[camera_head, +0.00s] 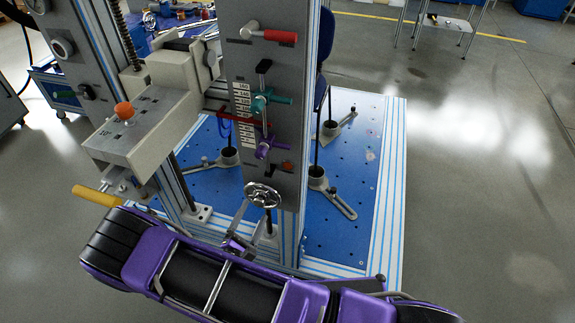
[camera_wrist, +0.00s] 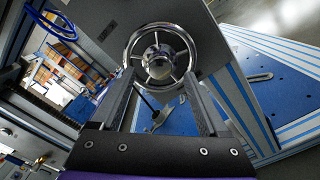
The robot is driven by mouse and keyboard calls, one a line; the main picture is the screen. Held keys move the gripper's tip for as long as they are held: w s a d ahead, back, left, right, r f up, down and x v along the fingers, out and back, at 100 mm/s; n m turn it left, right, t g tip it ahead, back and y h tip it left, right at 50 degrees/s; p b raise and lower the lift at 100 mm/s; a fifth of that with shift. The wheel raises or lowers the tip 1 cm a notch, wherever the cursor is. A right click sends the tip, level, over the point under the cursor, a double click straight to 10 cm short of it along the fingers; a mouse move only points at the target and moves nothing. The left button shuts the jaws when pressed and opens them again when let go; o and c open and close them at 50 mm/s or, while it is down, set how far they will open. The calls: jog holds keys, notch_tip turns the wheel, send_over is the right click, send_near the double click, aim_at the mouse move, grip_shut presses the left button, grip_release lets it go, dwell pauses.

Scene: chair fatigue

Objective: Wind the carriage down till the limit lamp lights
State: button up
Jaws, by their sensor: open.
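A chrome spoked handwheel (camera_head: 263,195) sits low on the front of the grey column panel; it also fills the top middle of the wrist view (camera_wrist: 160,53). My gripper (camera_head: 236,245) is just in front of and below it. In the wrist view my gripper (camera_wrist: 160,80) is open, its two fingers apart and pointing toward the wheel's lower rim; contact cannot be told. A grey block with an orange knob, seemingly the carriage (camera_head: 148,128), is at the left beside a vertical screw. A small dull red round piece (camera_head: 287,166), possibly the limit lamp, shows no clear glow.
The panel carries a red-handled lever (camera_head: 275,36), a teal handle (camera_head: 265,101), a purple handle (camera_head: 270,147) and a scale (camera_head: 243,115). A yellow handle (camera_head: 97,196) sticks out at left. The blue perforated base (camera_head: 345,220) lies below. Floor at right is clear.

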jog(key=shift+m, duration=0.6)
